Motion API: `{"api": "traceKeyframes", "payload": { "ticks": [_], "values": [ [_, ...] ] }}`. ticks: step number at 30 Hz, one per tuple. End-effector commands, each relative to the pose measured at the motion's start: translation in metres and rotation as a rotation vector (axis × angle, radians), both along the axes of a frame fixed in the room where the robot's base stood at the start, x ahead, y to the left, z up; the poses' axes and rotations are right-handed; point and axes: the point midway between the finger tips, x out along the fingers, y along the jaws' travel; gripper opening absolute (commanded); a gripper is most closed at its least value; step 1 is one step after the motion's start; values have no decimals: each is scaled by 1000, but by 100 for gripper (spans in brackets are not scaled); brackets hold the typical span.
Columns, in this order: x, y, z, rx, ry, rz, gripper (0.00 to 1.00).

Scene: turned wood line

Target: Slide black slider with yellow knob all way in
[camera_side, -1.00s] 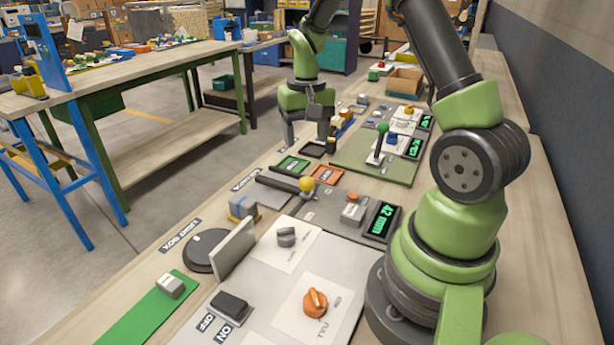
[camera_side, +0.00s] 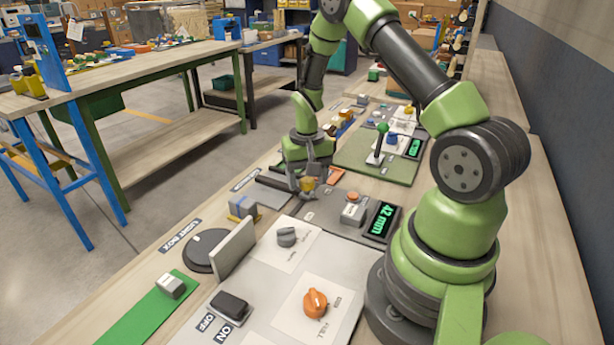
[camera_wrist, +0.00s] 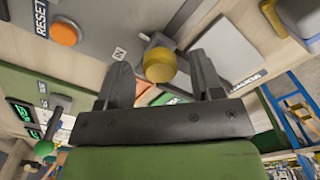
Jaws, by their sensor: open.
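The yellow knob (camera_wrist: 160,66) of the slider shows between the two open fingers of my gripper (camera_wrist: 165,75) in the wrist view. In the side view my gripper (camera_side: 308,184) is down at the slider panel, with the knob (camera_side: 307,184) at its fingertips and partly hidden. I cannot tell whether a finger touches the knob. The black slider itself is mostly hidden behind the gripper. The green readout (camera_side: 381,221) beside it shows 42 mm.
A grey panel with an orange dial (camera_side: 315,302) and a grey knob (camera_side: 287,236) lies in front. An upright grey plate (camera_side: 233,250) stands beside it. A green board with a green-topped lever (camera_side: 382,130) is behind the gripper.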

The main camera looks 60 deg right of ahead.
Motion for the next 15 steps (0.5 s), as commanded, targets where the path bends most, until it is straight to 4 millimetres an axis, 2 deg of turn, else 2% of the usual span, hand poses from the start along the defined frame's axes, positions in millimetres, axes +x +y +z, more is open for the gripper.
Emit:
{"api": "traceKeyframes", "payload": {
  "ticks": [2,9,10,13,15],
  "values": [
    [0,0,0,0,0,0,60],
    [0,0,0,0,0,1,5],
    [0,0,0,0,0,1,0],
    [0,-2,0,0,0,0,0],
    [1,-10,0,-1,-1,-2,0]
  ]
}}
